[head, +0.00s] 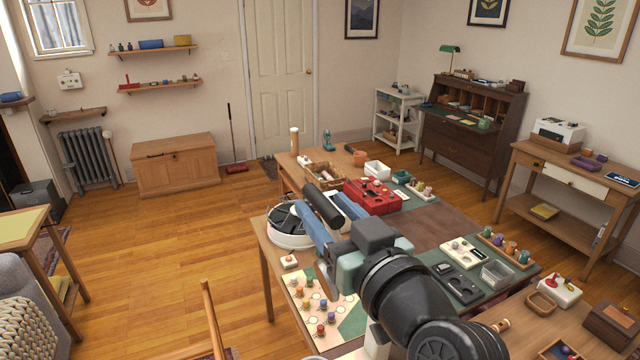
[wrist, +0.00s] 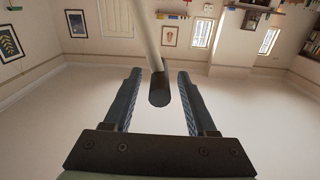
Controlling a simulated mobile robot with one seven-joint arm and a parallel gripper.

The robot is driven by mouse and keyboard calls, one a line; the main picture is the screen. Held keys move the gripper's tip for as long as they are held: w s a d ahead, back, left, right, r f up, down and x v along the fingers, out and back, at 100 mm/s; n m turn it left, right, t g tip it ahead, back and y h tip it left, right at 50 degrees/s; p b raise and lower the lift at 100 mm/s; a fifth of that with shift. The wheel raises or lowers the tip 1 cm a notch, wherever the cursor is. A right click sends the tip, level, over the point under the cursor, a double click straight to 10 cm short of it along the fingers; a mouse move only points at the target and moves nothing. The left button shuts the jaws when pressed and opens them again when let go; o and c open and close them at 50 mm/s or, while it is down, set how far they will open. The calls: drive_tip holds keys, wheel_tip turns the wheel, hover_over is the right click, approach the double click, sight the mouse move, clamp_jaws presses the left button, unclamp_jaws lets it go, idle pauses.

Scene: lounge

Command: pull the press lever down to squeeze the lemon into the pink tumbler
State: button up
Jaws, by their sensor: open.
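The press lever's dark cylindrical grip (head: 323,207) shows between my blue fingers in the head view. In the wrist view the dark grip (wrist: 158,92) on its pale rod (wrist: 149,35) lies between my two fingers, with a gap on each side. My gripper (head: 317,201) is open around the grip and not closed on it; it also shows in the wrist view (wrist: 160,76). The rest of the press is largely hidden behind my gripper. I cannot make out the lemon or the pink tumbler.
A white round appliance (head: 288,238) stands left of my fingers. A red box (head: 372,197) and a wooden basket (head: 322,175) stand behind. A board with coloured pegs (head: 321,304) lies in front on the left.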

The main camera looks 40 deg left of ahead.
drive_tip(key=shift+p+x, duration=0.35)
drive_tip(key=shift+x, duration=1)
clamp_jaws()
idle(0.4)
